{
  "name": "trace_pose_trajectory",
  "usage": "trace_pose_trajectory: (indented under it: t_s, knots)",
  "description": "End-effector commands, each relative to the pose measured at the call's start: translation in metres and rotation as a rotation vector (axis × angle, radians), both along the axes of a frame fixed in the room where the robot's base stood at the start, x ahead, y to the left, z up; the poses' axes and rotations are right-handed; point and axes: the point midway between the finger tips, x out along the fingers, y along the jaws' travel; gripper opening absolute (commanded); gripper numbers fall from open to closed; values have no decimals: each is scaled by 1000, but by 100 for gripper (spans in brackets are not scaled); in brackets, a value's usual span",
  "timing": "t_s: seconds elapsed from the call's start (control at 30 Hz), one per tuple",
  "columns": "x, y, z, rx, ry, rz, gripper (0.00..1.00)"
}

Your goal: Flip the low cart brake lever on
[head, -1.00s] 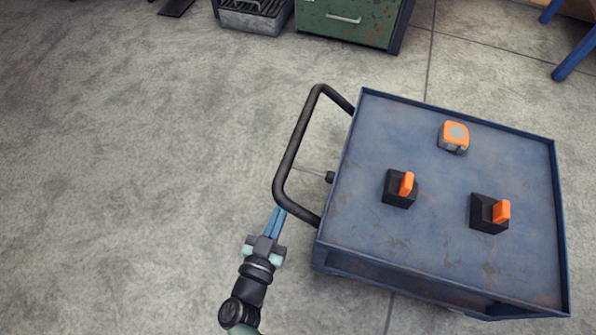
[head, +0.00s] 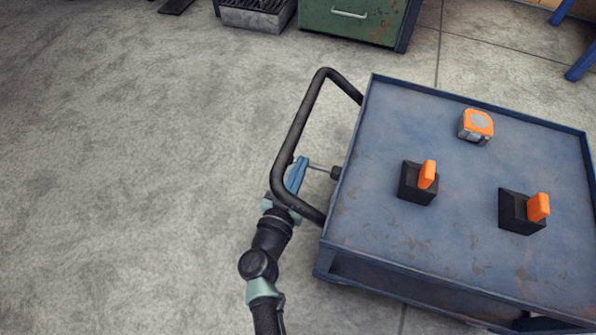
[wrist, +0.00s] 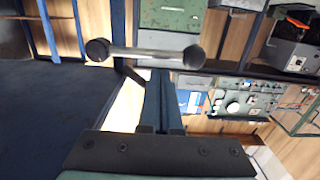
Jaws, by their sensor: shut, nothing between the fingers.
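The low brake lever shows as a thin metal rod (head: 319,166) with a black knob, beside the cart's left side and under the black push handle. In the wrist view the rod (wrist: 145,53) lies crosswise with a dark ball at each end. My gripper (head: 301,163) is shut and empty, its blue fingers beside the rod under the handle. In the wrist view the fingertips (wrist: 163,74) are just below the rod; I cannot tell whether they touch it. The rod's left end is hidden behind the fingers in the head view.
The blue cart (head: 380,235) carries an orange tape measure (head: 477,125) and two black blocks with orange tabs (head: 417,182) (head: 521,211). The push handle (head: 297,125) arches over my gripper. A green cabinet (head: 350,25) stands behind. The floor at left is clear.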

Motion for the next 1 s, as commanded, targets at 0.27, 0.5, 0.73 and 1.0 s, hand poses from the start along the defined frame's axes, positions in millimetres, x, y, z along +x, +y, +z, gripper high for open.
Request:
trace_pose_trajectory:
  t_s: [0.27,0.5,0.73,1.0]
  knots:
    - [1,0,-5,0,-1,0,0]
    - [1,0,-4,-1,0,0,0]
    - [1,1,-6,-38,12,1,0]
    - [1,1,-10,-76,25,1,0]
